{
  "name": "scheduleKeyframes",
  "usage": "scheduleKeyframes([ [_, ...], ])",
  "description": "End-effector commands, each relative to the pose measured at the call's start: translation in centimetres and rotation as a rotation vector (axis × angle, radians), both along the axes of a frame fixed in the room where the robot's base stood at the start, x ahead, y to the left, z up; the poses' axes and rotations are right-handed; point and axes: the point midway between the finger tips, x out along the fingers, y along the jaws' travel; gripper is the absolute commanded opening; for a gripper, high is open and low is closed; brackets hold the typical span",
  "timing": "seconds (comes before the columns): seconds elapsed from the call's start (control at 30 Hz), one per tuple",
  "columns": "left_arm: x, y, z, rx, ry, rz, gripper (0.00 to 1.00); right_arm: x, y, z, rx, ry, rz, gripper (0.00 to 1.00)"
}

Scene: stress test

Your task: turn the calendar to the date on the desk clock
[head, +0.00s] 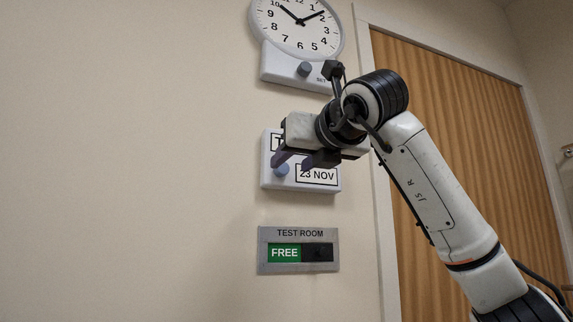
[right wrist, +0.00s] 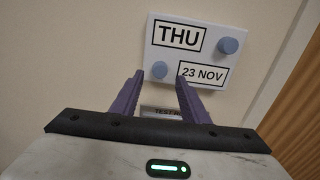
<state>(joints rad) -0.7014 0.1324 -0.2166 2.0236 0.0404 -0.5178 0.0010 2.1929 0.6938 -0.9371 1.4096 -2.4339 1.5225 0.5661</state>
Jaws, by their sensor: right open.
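The wall calendar (head: 265,172) is a white plate with two blue-grey knobs. In the right wrist view the calendar (right wrist: 193,62) reads THU in the upper window and 23 NOV in the lower one. One knob (right wrist: 229,45) is right of THU, the other (right wrist: 160,69) left of 23 NOV. In the head view my right gripper (head: 298,162) covers the calendar's upper part. Its purple fingers (right wrist: 158,95) are apart and empty, near the lower knob; I cannot tell if they touch it. My left gripper is not in view. No desk clock with a date shows.
A round wall clock (head: 298,35) with a knob (head: 305,69) on its base hangs above the calendar. A TEST ROOM sign (head: 298,233) reading FREE is below. A wooden door (head: 460,120) is at the right; the wall at left is bare.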

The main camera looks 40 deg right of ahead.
Motion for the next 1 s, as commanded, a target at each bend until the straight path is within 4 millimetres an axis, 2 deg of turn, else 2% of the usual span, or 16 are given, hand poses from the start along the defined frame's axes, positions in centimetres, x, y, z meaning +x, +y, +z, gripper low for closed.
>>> scheduleKeyframes([
  [0.1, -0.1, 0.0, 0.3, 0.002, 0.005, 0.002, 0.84, 1.9, -0.5, 0.1, -0.001, 0.001, -0.001, 0.41],
  [0.23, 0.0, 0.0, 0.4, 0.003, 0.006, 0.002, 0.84, 3.3, -0.7, 0.1, -0.002, 0.000, 0.000, 0.41],
  [0.6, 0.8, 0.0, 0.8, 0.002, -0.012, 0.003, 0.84, 3.9, -0.9, 0.0, -0.002, -0.001, 0.000, 0.41],
  [0.87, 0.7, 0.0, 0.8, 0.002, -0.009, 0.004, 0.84, 3.8, -0.9, 0.0, -0.001, -0.001, 0.000, 0.00],
  [1.0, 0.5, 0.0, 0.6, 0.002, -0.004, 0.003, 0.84, 3.8, -0.9, 0.0, 0.003, -0.002, 0.000, 0.00],
])
